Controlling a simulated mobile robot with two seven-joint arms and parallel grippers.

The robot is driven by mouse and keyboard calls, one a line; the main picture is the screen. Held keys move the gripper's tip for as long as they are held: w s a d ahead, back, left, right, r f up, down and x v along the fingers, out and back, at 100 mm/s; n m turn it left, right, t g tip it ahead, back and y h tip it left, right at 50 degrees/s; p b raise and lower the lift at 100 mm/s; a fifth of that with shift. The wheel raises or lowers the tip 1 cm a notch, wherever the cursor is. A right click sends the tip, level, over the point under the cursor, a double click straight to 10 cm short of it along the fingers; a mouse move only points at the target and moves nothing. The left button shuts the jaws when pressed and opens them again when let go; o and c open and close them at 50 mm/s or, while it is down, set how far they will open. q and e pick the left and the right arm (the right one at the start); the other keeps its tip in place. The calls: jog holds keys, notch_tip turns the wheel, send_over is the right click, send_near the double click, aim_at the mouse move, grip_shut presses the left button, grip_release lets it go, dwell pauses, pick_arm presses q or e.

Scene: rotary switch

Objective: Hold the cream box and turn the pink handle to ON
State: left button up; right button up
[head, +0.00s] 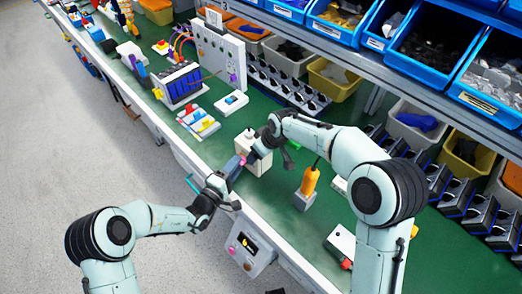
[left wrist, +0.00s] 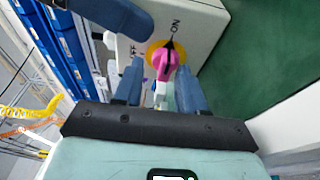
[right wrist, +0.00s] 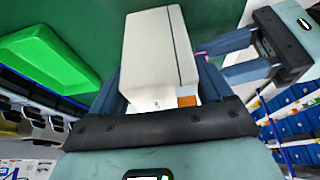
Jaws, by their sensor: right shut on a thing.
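The cream box (head: 259,163) stands on the green bench top. My right gripper (right wrist: 160,92) is shut on it, with one finger on each side. In the left wrist view the box face (left wrist: 205,18) carries ON and OFF labels and a yellow disc. The pink handle (left wrist: 165,62) sits on that disc, its dark pointer mark toward ON. It shows small in the head view (head: 243,160). My left gripper (left wrist: 160,78) is open, with its fingertips apart on either side of the handle. I cannot tell whether they touch it.
An orange-handled tool (head: 310,181) stands in a grey block right of the box. A grey control box (head: 249,253) is on the bench's front side. A white switch block (head: 231,102) lies behind. A green bin (right wrist: 45,62) shows in the right wrist view.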

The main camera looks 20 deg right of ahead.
pick_arm(q)
jog(key=shift+w+a+v, duration=0.15)
jog(key=shift+v, duration=0.65)
jog(key=shift+w+a+v, duration=0.15)
jog(key=shift+v, duration=0.65)
jog(key=shift+w+a+v, duration=0.1)
jog(key=shift+w+v, duration=0.05)
jog(key=shift+v, duration=0.65)
pick_arm(e)
jog(key=o, duration=1.3)
jog(key=shift+c, duration=0.2)
jog(key=v, duration=1.2)
